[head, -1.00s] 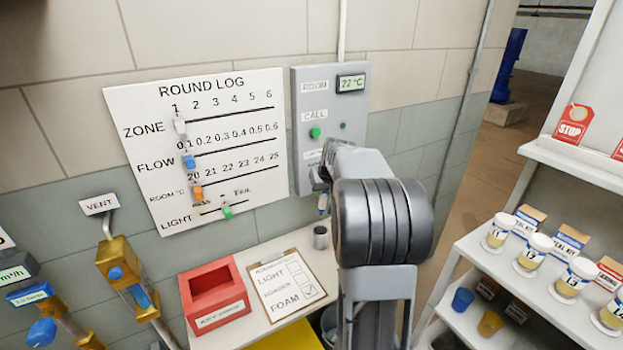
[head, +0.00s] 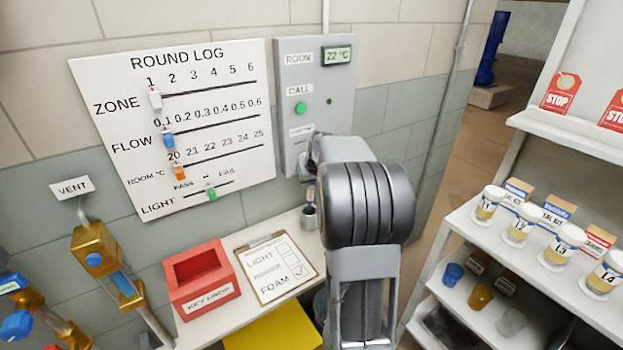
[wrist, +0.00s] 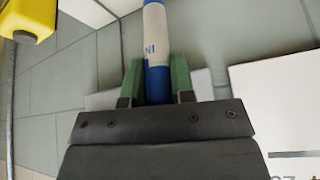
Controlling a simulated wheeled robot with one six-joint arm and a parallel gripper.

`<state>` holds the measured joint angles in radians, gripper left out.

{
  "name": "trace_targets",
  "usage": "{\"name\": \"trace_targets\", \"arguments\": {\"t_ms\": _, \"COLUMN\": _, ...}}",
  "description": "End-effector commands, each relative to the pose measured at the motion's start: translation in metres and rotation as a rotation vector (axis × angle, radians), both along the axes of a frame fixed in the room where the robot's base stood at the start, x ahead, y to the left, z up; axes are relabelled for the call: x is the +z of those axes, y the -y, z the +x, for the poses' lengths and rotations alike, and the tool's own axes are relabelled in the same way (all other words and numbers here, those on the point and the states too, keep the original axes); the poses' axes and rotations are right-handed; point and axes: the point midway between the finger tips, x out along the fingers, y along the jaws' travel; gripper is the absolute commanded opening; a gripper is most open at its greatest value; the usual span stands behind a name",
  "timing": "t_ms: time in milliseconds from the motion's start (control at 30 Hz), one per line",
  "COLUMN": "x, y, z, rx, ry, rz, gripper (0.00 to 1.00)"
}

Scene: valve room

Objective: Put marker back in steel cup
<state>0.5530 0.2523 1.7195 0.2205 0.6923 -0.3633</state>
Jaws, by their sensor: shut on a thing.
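The steel cup (head: 309,219) stands on the white shelf below the wall panel, just left of my arm in the head view. My gripper (wrist: 157,85) is shut on the marker (wrist: 156,45), which has a white body and blue parts, between its green finger pads. In the head view the marker (head: 310,195) shows as a small dark-blue and pale piece right above the cup's mouth. I cannot tell whether its lower end is inside the rim. My arm hides most of the gripper in the head view. The cup is not clearly seen in the wrist view.
A clipboard (head: 275,268) and a red key-drop box (head: 202,283) share the shelf (head: 290,228), left of the cup. The grey call panel (head: 296,70) is on the wall close behind my gripper. A white rack (head: 463,240) with cups stands at right.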

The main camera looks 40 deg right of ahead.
Motion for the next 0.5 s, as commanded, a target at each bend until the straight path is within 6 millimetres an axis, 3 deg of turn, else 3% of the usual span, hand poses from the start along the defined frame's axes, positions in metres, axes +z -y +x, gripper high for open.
{"name": "trace_targets", "arguments": {"t_ms": 500, "x": -0.046, "y": 0.000, "z": 0.000, "rx": 0.000, "ry": 0.000, "rz": 0.000, "gripper": 0.00}}
